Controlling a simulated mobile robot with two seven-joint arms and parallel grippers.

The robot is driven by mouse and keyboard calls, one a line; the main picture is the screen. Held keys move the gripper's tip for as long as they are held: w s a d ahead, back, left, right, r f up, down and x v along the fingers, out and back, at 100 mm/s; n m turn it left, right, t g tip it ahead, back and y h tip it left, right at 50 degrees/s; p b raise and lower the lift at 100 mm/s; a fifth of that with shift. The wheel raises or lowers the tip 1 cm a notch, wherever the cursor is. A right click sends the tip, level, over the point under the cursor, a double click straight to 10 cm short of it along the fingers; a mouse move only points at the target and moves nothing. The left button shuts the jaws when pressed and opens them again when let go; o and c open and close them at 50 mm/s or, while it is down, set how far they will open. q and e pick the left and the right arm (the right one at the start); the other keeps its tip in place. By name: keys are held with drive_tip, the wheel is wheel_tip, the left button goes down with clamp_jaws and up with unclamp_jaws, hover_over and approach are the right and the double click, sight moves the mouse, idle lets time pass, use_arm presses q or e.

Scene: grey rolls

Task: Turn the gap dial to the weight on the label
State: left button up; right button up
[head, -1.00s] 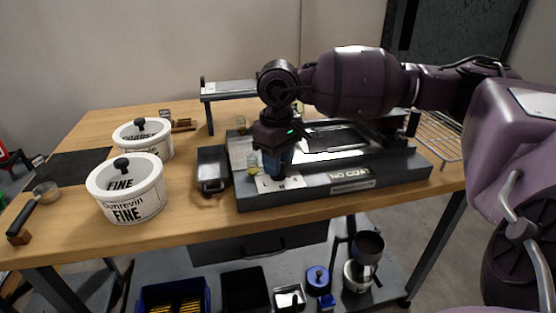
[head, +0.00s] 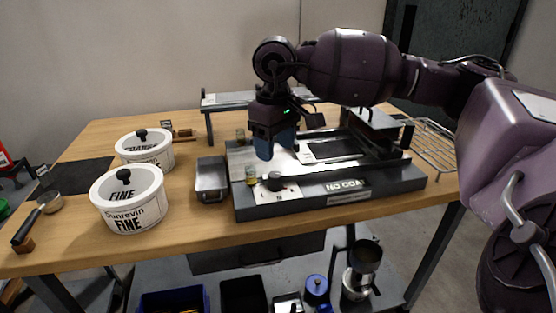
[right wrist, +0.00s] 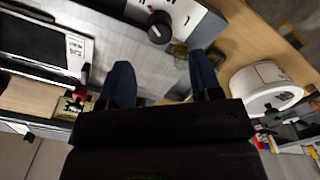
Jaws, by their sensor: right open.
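The gap dial, a black knob (head: 274,181), sits on a white plate with letter marks at the front left of the grey machine (head: 300,201). In the right wrist view the dial (right wrist: 160,27) shows with a light pointer line, beyond the fingertips. My right gripper (head: 275,146) is above and behind the dial, apart from it. In the right wrist view my right gripper (right wrist: 162,82) is open, its two blue fingers spread with nothing between them. The dial's exact setting is too small to read. The label giving a weight cannot be made out. My left gripper is not in view.
Two white lidded tubs, one marked FINE (head: 129,200) and one behind it (head: 146,150), stand at left. A small jar (head: 251,175) stands close left of the dial. A wire rack (head: 432,147) is at right.

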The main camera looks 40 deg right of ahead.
sight(275, 174)
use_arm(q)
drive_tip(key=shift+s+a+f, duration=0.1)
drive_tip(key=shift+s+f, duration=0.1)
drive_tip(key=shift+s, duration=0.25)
use_arm(e)
wheel_tip(275, 174, up, 4)
drive_tip(key=shift+f, duration=0.1)
